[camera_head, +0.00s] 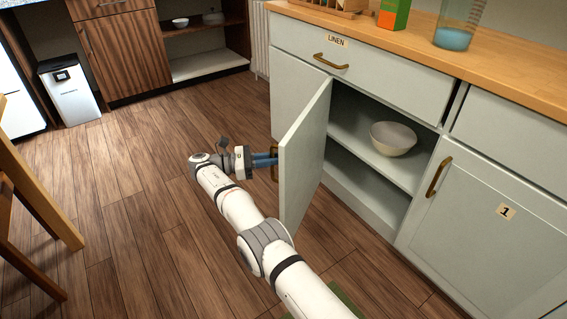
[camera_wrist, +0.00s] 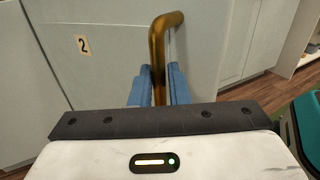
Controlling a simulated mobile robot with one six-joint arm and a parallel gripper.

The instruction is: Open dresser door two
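Dresser door two (camera_head: 304,152) is a pale grey-green door that stands swung out from the dresser, with the shelves behind it exposed. In the wrist view its front (camera_wrist: 105,60) carries a "2" label (camera_wrist: 82,45). Its brass handle (camera_wrist: 158,45) rises between the blue fingers of my gripper (camera_wrist: 158,88). The fingers lie close on both sides of the handle and look closed on it. In the head view my gripper (camera_head: 265,160) is at the door's outer face, and the door edge partly hides the handle.
A white bowl (camera_head: 393,138) sits on the shelf inside. Door one (camera_head: 490,225) is shut at the right, and the LINEN drawer (camera_head: 350,62) is shut above. A wooden chair (camera_head: 35,190) stands at the left. Wood floor (camera_head: 140,185) between is clear.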

